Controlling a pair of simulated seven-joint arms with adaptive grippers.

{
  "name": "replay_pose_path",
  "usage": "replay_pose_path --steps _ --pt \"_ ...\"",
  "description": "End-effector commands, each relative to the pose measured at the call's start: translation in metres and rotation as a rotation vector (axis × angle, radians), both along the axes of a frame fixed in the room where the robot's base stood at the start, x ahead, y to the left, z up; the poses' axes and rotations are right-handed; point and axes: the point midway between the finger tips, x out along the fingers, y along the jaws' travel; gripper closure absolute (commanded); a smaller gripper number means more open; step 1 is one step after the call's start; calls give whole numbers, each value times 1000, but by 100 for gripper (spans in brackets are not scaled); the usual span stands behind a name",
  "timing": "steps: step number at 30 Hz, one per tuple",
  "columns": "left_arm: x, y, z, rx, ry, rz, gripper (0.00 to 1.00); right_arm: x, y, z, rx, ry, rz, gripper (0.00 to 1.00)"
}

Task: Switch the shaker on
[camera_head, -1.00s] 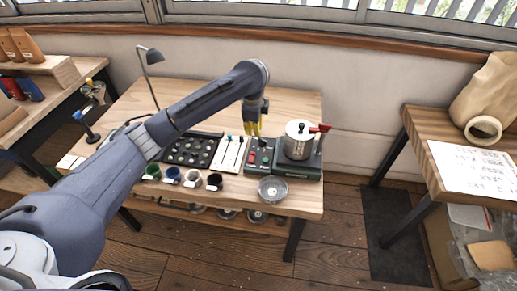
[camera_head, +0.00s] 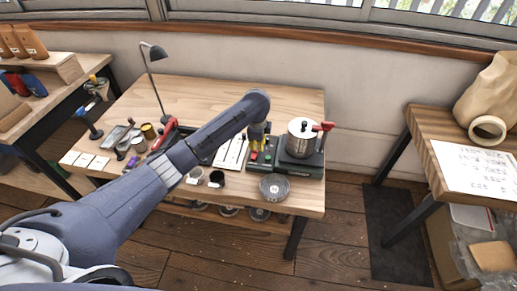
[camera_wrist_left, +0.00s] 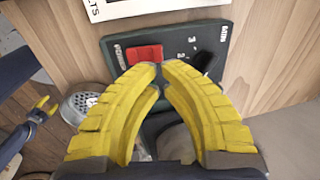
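The shaker is a dark green base (camera_head: 313,165) with a steel canister (camera_head: 301,140) and a red handle (camera_head: 326,127) at the table's right. Its control panel has a red switch (camera_wrist_left: 143,54), a black knob (camera_wrist_left: 203,62) and white numerals in the left wrist view. My left gripper (camera_head: 257,131) is above the panel. The left wrist view shows its yellow fingertips (camera_wrist_left: 160,68) together, with nothing between them, close to the red switch. Contact is unclear. A small yellow gripper, seemingly my right (camera_wrist_left: 44,109), shows at the left wrist view's left edge; its opening is unclear.
A round metal sieve dish (camera_head: 274,187) lies at the table's front edge, beside the shaker. Small cups (camera_head: 216,179) and a white card with spoons (camera_head: 231,153) are left of it. A desk lamp (camera_head: 153,52) stands at the back left.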

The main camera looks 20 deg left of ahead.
Motion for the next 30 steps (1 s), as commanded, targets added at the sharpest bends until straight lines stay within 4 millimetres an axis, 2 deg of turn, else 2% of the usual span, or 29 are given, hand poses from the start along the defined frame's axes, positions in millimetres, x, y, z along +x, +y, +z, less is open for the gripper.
replay_pose_path --steps 3,9,22,27,30 --pt "1 0 -13 0 2 1 100 0 0 0 0 0 0 56" --pt "4 0 -23 -1 0 0 100 0 0 0 0 0 0 56" --pt "4 0 -26 0 0 -1 100 0 0 0 -1 0 0 56" --pt "9 1 -36 2 1 1 100 0 0 0 -1 0 0 56" --pt "8 0 -35 0 1 0 100 0 0 0 -1 0 0 56"
